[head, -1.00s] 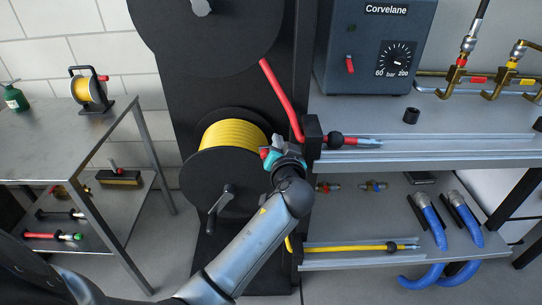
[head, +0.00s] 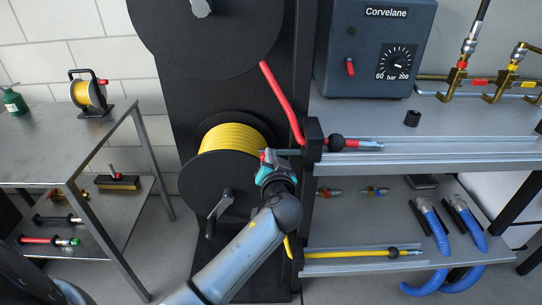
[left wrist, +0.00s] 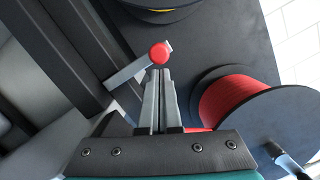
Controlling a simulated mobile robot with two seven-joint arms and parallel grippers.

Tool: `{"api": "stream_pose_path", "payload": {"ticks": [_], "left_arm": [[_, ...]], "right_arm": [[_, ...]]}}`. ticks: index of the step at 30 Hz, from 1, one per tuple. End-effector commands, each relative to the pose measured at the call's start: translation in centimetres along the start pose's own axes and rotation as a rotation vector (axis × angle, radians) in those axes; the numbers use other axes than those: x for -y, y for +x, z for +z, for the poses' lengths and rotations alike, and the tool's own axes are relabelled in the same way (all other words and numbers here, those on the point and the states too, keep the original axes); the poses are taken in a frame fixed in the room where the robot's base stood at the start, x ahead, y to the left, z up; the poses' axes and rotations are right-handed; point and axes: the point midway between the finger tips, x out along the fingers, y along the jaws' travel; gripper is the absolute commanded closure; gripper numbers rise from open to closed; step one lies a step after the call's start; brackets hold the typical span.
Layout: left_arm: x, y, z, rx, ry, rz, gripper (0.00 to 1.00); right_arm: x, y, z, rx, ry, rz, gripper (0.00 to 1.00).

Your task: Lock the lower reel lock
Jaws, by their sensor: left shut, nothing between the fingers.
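The lower reel (head: 222,180) holds yellow hose and has a crank on its face. Beside its upper right rim is a grey lock lever (head: 289,152) that comes off the dark post. A red ball knob (head: 263,156) sits at the lever's end. In the left wrist view the red knob (left wrist: 160,53) and the grey lever (left wrist: 128,72) lie just past my fingertips. My left gripper (left wrist: 160,74) is shut and empty, with its tips close to the knob; I cannot tell whether they touch. In the head view my left gripper (head: 269,164) hides part of the lever area. My right gripper is not in view.
The upper reel (head: 205,35) shows red hose in the wrist view (left wrist: 240,100). A red hose (head: 282,100) runs down to a shelf rail. A pressure unit (head: 375,50) stands on the right bench. A metal table (head: 60,150) stands at left.

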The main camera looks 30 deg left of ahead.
Motion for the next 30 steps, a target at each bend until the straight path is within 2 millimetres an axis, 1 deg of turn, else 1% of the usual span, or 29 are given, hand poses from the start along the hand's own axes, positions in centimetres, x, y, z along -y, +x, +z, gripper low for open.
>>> {"api": "stream_pose_path", "payload": {"ticks": [3, 6, 22, 25, 30], "left_arm": [[-0.1, 0.0, 0.2, 0.000, -0.018, 0.004, 1.00], [-0.1, 0.0, 0.4, 0.001, -0.040, 0.008, 1.00], [-0.2, 0.1, 1.0, 0.002, -0.109, 0.021, 1.00], [-0.3, 0.2, 1.2, 0.002, -0.136, 0.026, 1.00], [-0.5, 0.3, 1.8, 0.003, -0.209, 0.039, 1.00]], "right_arm": [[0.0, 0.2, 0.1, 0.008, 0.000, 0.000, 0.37], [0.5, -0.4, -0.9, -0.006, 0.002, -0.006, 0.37], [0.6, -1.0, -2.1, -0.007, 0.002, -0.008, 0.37], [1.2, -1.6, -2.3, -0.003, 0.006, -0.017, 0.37], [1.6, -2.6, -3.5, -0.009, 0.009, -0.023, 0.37]]}}
